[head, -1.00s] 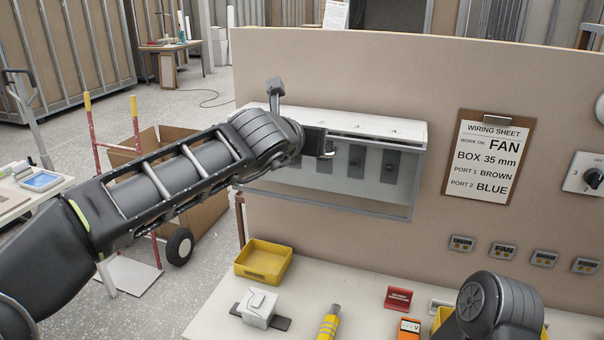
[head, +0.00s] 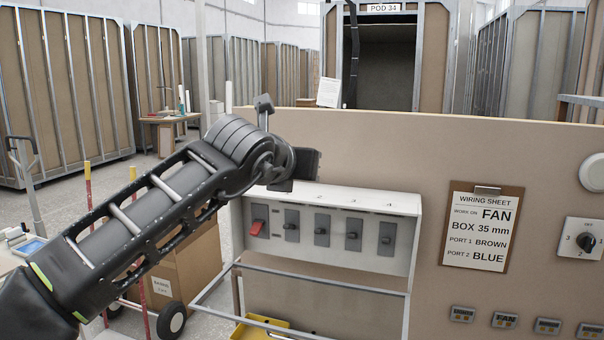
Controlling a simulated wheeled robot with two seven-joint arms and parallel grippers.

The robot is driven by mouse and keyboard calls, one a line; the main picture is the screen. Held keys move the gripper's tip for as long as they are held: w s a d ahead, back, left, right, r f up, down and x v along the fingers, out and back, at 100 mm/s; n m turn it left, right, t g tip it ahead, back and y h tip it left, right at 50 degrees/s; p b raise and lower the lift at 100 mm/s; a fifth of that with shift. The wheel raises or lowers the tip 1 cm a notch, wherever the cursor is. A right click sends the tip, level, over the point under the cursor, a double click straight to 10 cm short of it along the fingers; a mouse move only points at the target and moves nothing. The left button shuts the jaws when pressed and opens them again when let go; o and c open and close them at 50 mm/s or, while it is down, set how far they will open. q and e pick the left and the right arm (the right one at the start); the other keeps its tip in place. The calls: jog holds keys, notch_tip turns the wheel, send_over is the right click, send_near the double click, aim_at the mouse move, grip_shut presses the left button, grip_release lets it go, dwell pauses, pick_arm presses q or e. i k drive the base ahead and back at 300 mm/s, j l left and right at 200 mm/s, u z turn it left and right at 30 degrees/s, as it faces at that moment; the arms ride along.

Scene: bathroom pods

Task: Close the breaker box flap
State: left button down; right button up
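The breaker box (head: 400,203) is a white box on the beige panel. Its front is uncovered and shows a red switch (head: 258,222) at the left and several grey switches (head: 354,234). My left gripper (head: 306,165) is just above the box's top left, apart from the flap. Its fingers are seen edge-on and partly hidden by the wrist, so their opening is unclear. My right gripper is out of view.
A wiring sheet (head: 482,228) and a rotary switch (head: 583,238) are on the panel at the right. A yellow bin (head: 262,328) lies below the flap. A cardboard box (head: 195,255) and a hand truck stand at the left. Space above the panel is clear.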

aim_at(266, 326)
jog(key=k, duration=1)
